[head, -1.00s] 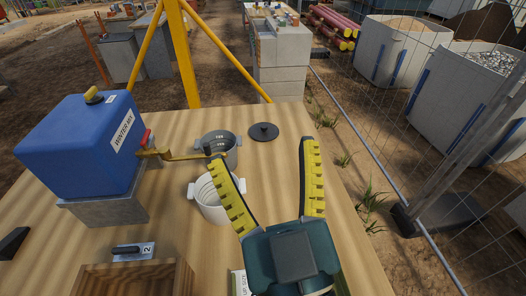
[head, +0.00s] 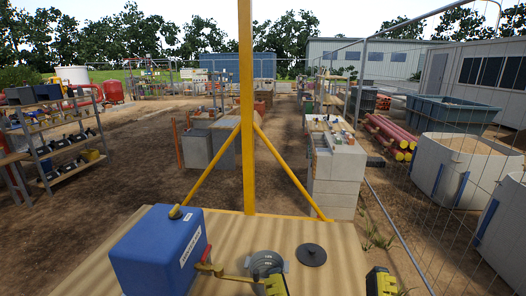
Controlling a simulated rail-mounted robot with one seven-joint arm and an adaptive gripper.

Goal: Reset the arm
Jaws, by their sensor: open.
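My gripper (head: 329,285) shows only by its yellow-padded fingertips at the bottom edge of the head view. The fingers are wide apart, with nothing seen between them. The rest of the gripper is below the frame. The left fingertip is close to the grey pot (head: 266,264) in the picture; I cannot tell if they touch.
Concrete blocks (head: 337,185) and a mesh fence (head: 400,236) stand beyond.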

